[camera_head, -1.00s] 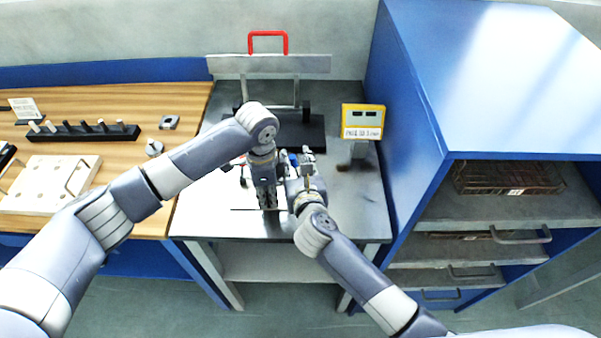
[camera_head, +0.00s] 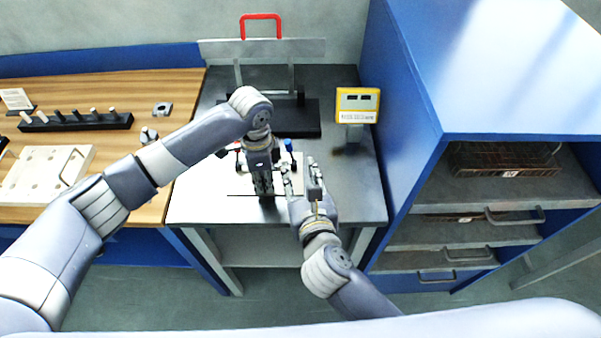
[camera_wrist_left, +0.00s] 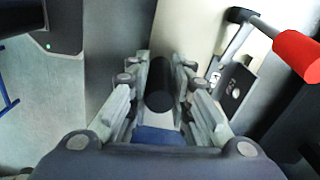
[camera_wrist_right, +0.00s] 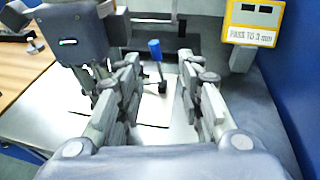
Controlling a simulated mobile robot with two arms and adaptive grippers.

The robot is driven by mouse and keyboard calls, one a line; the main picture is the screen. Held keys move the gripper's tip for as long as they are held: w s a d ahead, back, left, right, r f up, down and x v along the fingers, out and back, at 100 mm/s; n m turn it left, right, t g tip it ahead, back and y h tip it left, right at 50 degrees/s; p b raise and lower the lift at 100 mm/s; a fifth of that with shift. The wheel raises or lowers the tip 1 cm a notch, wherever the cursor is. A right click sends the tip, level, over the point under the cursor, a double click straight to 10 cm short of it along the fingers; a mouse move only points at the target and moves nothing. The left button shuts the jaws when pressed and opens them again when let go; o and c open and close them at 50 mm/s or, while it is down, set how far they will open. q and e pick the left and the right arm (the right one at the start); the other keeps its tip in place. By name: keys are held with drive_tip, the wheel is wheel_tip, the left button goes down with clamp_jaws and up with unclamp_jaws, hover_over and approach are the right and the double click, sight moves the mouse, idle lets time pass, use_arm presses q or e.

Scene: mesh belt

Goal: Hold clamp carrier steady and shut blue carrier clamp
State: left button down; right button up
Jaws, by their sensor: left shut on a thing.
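The blue carrier clamp handle (camera_head: 289,146) stands up beyond my grippers. In the right wrist view the blue handle (camera_wrist_right: 155,48) is upright on a dark stem, between the fingers in the picture but ahead of them. My left gripper (camera_head: 265,194) points down and is shut on a black round post (camera_wrist_left: 160,85). The pale carrier plate (camera_wrist_left: 200,28) lies beside that post, with a red-handled clamp (camera_wrist_left: 298,54) at upper right. My right gripper (camera_head: 302,166) is open and empty, to the right of the left one. My left arm hides much of the carrier.
A yellow-framed display (camera_head: 357,104) stands at the table's back right. A black-based stand with a red handle (camera_head: 261,17) is behind. A blue cabinet (camera_head: 405,110) closes off the right. A wooden bench (camera_head: 110,90) with a peg rack (camera_head: 75,122) is left.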

use_arm(q)
drive_tip(key=c, duration=1.4)
unclamp_jaws()
drive_tip(key=shift+o, duration=0.2)
